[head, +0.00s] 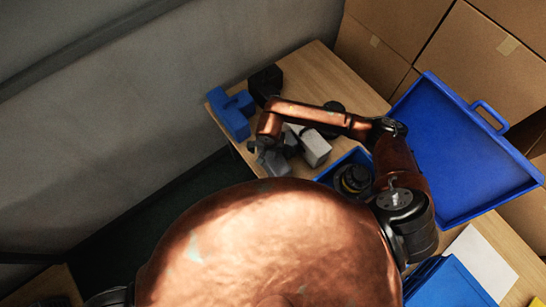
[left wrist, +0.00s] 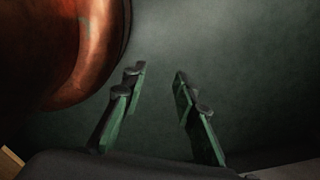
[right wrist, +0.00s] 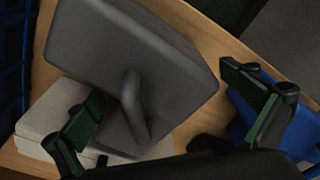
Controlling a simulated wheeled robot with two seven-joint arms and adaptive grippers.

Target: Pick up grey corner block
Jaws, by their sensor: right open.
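The grey corner block (right wrist: 130,70) fills much of the right wrist view, a dark grey body with a rounded handle-like loop. My right gripper (right wrist: 163,98) is open, with one finger at each side of the block. The left finger overlaps the block's edge in the picture; I cannot tell whether it touches. In the head view the grey block (head: 272,161) shows partly at the table's near edge, with my right gripper (head: 280,147) over it, hiding part. My left gripper (left wrist: 160,95) is open and empty above a dark floor.
A pale grey box (head: 315,148) stands right beside the grey block. A blue block (head: 232,113) and a black part (head: 265,82) lie to the left. A large blue tray (head: 460,150) leans at the right before cardboard boxes (head: 490,50). The back of the wooden table is clear.

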